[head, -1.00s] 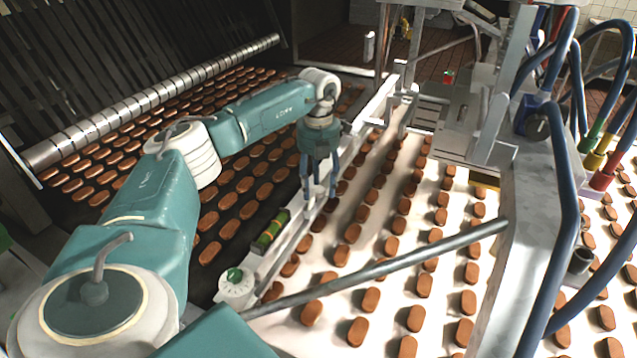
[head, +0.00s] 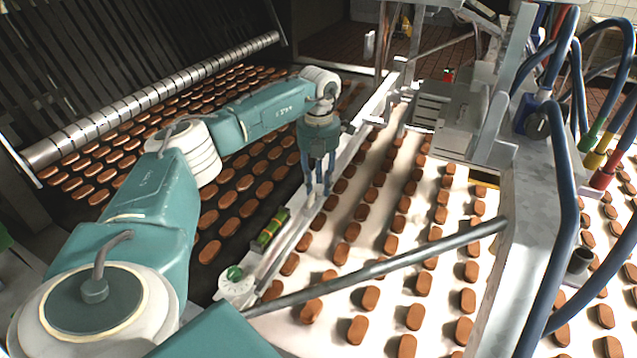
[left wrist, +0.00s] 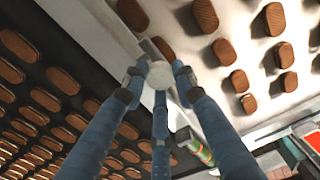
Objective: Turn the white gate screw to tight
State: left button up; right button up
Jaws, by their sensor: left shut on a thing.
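The white gate screw (left wrist: 160,74) shows in the left wrist view as a round white knob between my three blue fingers. My left gripper (left wrist: 159,80) is closed around it, with fingertips at its edge. In the head view my left gripper (head: 318,192) points down onto the pale rail (head: 345,158) between the two belts. The fingers hide the screw there, and I cannot read how tight it is. My right gripper is not in view.
Brown biscuits lie in rows on the dark belt (head: 228,212) at left and the white belt (head: 335,245) at right. A green level vial (head: 270,230) and a white dial with a green centre (head: 235,284) sit nearer along the rail. A grey bar (head: 400,262) crosses the foreground.

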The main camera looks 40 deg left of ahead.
aim_at(318, 187)
pick_arm(q)
jog(key=m, duration=0.4)
jog(key=shift+r, duration=0.1)
jog(key=shift+a+m, duration=0.1)
jog(key=shift+m, duration=2.1)
jog(key=shift+w, duration=0.1)
jog(key=o, duration=1)
jog(key=shift+o, duration=0.9)
notch_tip(318, 187, up, 12)
